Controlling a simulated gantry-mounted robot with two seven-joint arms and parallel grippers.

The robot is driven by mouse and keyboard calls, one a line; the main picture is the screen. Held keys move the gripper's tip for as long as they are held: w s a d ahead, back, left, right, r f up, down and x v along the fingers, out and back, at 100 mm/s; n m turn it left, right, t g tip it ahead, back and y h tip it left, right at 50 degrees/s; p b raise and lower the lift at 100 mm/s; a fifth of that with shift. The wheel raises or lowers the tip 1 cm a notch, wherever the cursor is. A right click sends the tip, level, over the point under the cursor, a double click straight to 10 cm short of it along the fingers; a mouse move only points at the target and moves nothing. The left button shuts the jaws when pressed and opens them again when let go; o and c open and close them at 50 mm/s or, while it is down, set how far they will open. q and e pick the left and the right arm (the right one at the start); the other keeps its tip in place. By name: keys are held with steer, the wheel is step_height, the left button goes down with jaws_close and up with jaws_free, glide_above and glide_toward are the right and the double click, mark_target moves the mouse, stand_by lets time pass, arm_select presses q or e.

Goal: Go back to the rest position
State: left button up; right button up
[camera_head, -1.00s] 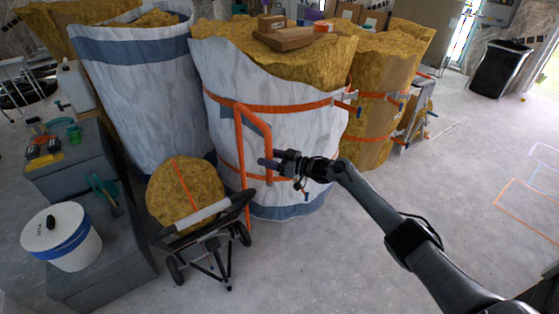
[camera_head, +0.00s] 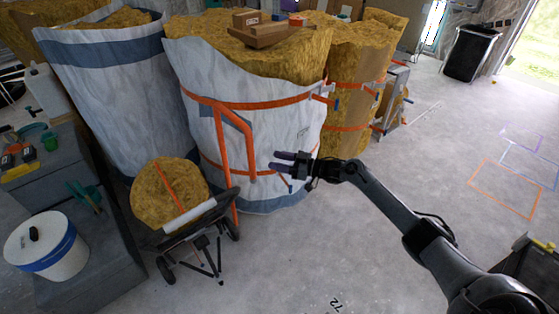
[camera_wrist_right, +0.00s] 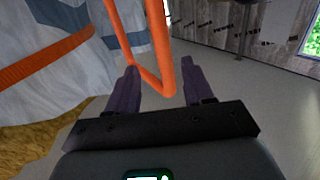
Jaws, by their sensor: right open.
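My right gripper (camera_head: 284,163) is open and empty, in front of the big white bag and just right of the orange frame (camera_head: 223,145) in the head view. Its fingers point left toward the frame. In the right wrist view the two purple-dark fingers of the right gripper (camera_wrist_right: 160,68) are spread apart. The bent orange bar (camera_wrist_right: 168,78) shows between and beyond them; I cannot tell the exact distance. My left gripper is in neither view.
The tall white bag (camera_head: 285,145) with orange straps stands behind the gripper. A white bucket (camera_head: 45,243) sits on a grey box.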

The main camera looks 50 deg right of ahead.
steer(key=shift+f, duration=0.1)
stand_by(0.3)
steer(key=s+a+f+m+g+y+p, duration=0.1)
steer(key=s+a+f, duration=0.4)
steer(key=a+f, duration=0.2)
steer(key=s+a+f+g+p, duration=0.1)
steer(key=s+a+f, duration=0.45)
steer(key=f, duration=0.25)
steer(key=s+a+m+g+h+p, duration=0.1)
steer(key=s+a+g+h, duration=0.1)
steer(key=s+a, duration=0.65)
steer(key=s+a+m+g+h+p, duration=0.15)
steer(key=s+a, duration=0.25)
steer(key=a, duration=0.9)
steer(key=s+d+r+g+h, duration=0.45)
steer(key=s+r+g, duration=0.25)
steer(key=s+r, duration=0.35)
step_height(320, 180, up, 37)
steer(key=s+p, duration=0.1)
steer(key=p, duration=3.7)
steer(key=shift+s+f+h, duration=0.15)
steer(key=shift+s+h, duration=0.05)
steer(key=shift+h, duration=0.1)
